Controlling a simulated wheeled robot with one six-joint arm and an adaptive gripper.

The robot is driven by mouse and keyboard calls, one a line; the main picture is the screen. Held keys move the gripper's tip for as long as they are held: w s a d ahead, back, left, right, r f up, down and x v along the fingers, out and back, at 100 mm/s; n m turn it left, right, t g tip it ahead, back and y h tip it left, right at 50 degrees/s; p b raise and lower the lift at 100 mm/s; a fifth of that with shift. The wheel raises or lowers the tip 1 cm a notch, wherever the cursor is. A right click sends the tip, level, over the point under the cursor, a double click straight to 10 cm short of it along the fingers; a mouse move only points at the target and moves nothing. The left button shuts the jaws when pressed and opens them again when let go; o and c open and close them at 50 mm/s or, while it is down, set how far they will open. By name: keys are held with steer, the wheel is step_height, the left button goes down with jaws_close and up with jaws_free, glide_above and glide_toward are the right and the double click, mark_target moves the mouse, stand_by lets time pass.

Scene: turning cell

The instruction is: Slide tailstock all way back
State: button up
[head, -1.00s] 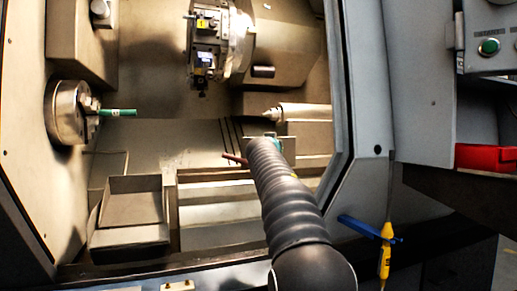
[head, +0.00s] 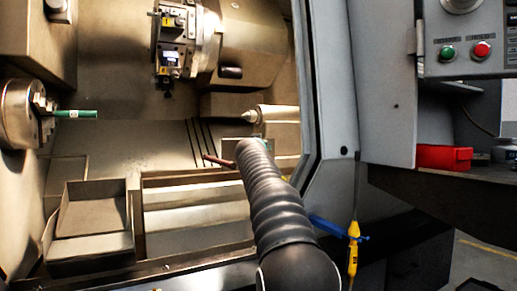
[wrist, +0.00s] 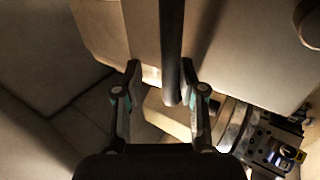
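The tailstock (head: 275,114), with its pale pointed centre facing left, is at the right of the machine's interior in the head view. A reddish-brown rod (head: 218,161) sticks out leftward beside the end of my arm, below the tailstock. In the wrist view a dark rod (wrist: 172,50) runs down from the top edge between the fingers of my gripper (wrist: 160,68). The fingers stand apart, with the rod nearer the right one. I cannot tell whether it touches. In the head view my arm hides most of the gripper.
The chuck (head: 20,114) holds a green workpiece (head: 75,114) at the left. The tool turret (head: 178,40) is above and left of the tailstock. A tray (head: 92,215) sits at lower left. The door frame (head: 330,100) stands close right of my arm.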

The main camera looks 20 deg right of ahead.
steer(key=shift+a, duration=0.3)
steer(key=shift+s+a, duration=0.25)
steer(key=v, duration=1.1)
steer(key=shift+s+d+f, duration=0.1)
steer(key=shift+s+d, duration=0.05)
